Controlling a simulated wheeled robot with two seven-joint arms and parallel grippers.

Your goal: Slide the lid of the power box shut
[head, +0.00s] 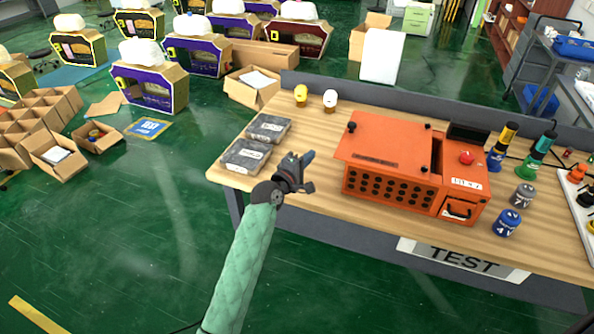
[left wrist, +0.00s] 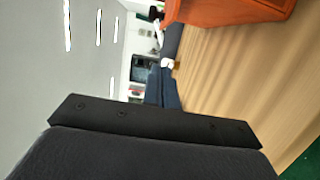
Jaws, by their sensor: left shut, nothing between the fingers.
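The orange power box (head: 412,170) stands on the wooden table. Its flat orange lid (head: 385,143) lies over the left part of the top, and a dark gap shows between the lid and the right section with the red knob. The lid overhangs the box a little at the left. My left gripper (head: 305,172) is shut and empty, to the left of the box and apart from it. In the left wrist view the box (left wrist: 230,8) shows at the top right. My right gripper is not in view.
Two grey cases (head: 247,156) lie at the table's left end, close to my left gripper. Yellow and white small items (head: 301,95) stand behind. Blue and grey capped jars (head: 507,222) and upright tools (head: 540,147) stand right of the box. The table front is clear.

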